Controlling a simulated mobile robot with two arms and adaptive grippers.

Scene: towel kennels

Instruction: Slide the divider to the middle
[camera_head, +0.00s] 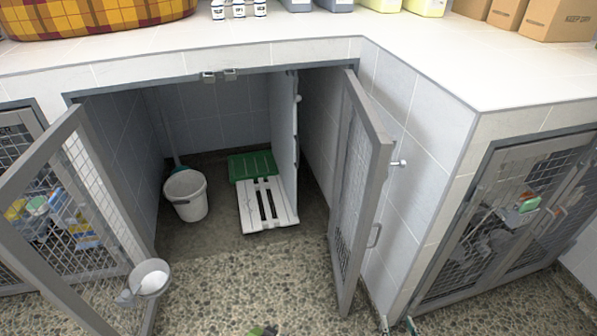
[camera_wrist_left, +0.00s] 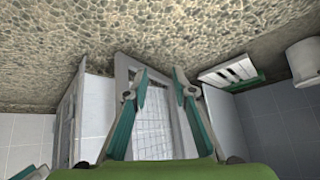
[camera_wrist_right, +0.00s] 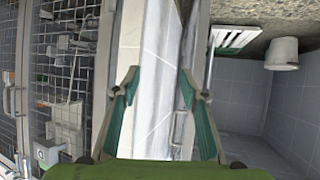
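The divider (camera_head: 283,125) is a pale upright panel inside the open kennel, right of its middle. A small round knob (camera_head: 298,98) shows at its edge. My left gripper (camera_wrist_left: 162,76) is open and empty. In the head view only a green bit of it (camera_head: 262,331) shows at the bottom edge, in front of the kennel. My right gripper (camera_wrist_right: 160,82) is open and empty; its fingertips show at the bottom of the head view (camera_head: 397,326), right of the open right door. Both grippers are apart from the divider.
The kennel's left door (camera_head: 62,190) and right door (camera_head: 378,150) stand open. Inside are a white bucket (camera_head: 186,197), a slatted white board (camera_head: 268,221) and a green mat (camera_head: 251,164). A bowl (camera_head: 150,278) hangs at the left door. A tiled counter (camera_head: 300,28) overhangs.

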